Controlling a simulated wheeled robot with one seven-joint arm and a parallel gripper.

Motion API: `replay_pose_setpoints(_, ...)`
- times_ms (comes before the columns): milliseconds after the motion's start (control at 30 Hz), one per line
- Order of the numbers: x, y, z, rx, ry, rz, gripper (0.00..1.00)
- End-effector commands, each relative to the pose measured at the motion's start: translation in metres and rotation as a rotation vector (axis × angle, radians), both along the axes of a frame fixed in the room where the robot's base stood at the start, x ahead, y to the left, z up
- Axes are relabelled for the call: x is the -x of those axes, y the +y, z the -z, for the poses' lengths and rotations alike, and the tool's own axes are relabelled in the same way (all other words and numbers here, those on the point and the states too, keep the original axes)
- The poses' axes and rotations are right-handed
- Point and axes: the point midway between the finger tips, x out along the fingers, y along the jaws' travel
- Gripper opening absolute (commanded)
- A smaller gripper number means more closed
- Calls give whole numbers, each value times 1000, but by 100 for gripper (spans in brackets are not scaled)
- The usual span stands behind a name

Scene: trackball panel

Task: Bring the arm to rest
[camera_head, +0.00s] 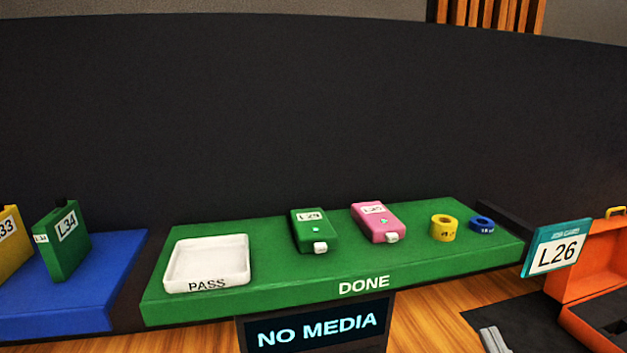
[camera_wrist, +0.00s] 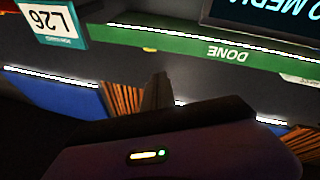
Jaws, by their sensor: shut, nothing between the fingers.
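My gripper (camera_wrist: 158,82) shows in the wrist view as dark fingers, closed together with nothing between them. Behind them is a dark body with a small lit indicator. The wrist view is upside down, with the green DONE shelf (camera_wrist: 185,42) beyond the fingertips and apart from them. I cannot make out my gripper in the head view.
The green shelf (camera_head: 290,267) holds a white PASS tray (camera_head: 207,262), green box (camera_head: 315,230), pink box (camera_head: 378,222), yellow ring (camera_head: 443,228) and blue ring (camera_head: 482,224). An L26 sign (camera_head: 556,250) and open orange case (camera_head: 592,262) are right; a blue shelf (camera_head: 60,295) is left.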

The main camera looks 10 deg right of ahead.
Motion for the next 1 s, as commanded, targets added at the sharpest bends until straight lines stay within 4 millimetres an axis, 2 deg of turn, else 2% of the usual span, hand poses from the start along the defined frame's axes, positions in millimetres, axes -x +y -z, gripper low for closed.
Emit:
replay_pose_setpoints(33,15,11,15,-1,30,-31,0)
replay_pose_setpoints(300,96,65,70,-86,157,-161,0)
replay_pose_setpoints(500,161,92,105,-213,294,-193,0)
replay_pose_setpoints(700,220,110,138,-317,464,-174,0)
replay_pose_setpoints(833,245,115,152,-347,535,-154,0)
replay_pose_setpoints(1000,257,112,157,-354,566,-135,0)
